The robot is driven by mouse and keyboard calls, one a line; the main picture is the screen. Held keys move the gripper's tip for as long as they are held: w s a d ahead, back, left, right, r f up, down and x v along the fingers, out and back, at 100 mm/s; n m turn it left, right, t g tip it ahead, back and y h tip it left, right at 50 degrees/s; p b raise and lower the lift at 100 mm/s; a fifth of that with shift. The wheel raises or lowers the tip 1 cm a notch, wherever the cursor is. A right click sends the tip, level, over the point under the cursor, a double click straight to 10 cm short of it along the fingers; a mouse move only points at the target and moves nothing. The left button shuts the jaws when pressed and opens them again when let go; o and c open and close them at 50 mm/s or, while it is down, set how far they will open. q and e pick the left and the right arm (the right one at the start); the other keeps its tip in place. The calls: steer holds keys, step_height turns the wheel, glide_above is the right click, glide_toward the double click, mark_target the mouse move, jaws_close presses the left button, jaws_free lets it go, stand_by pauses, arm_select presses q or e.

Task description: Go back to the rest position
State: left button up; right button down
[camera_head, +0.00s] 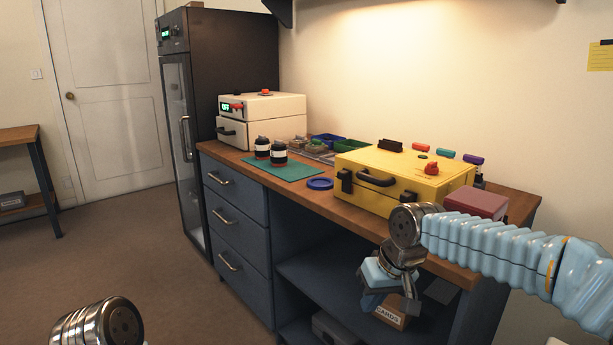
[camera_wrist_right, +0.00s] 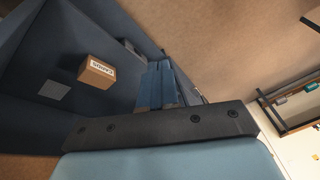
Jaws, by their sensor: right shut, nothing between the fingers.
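My right arm reaches in from the right in the head view. My right gripper (camera_head: 372,298) hangs low in front of the workbench, beside the open lower shelf, and holds nothing. In the right wrist view its blue fingers (camera_wrist_right: 157,88) are together. A metal joint of my left arm shows at the bottom left of the head view. My left gripper is outside both views.
A cardboard box labelled CARDS (camera_head: 391,314) is close to my right gripper in the head view. The workbench (camera_head: 340,207) carries a yellow case (camera_head: 400,170), a green mat (camera_head: 285,172) and a white machine (camera_head: 262,112). Open floor (camera_head: 150,235) lies left.

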step_height(320, 180, down, 16)
steer(key=a+g+y, duration=0.1)
steer(key=a, duration=0.1)
steer(key=s+f+m+g, duration=0.1)
steer(key=s+f+m, duration=0.3)
steer(key=s+f, duration=1.7)
step_height(320, 180, down, 4)
steer(key=shift+f+m+y, duration=0.1)
steer(key=shift+m+y, duration=0.2)
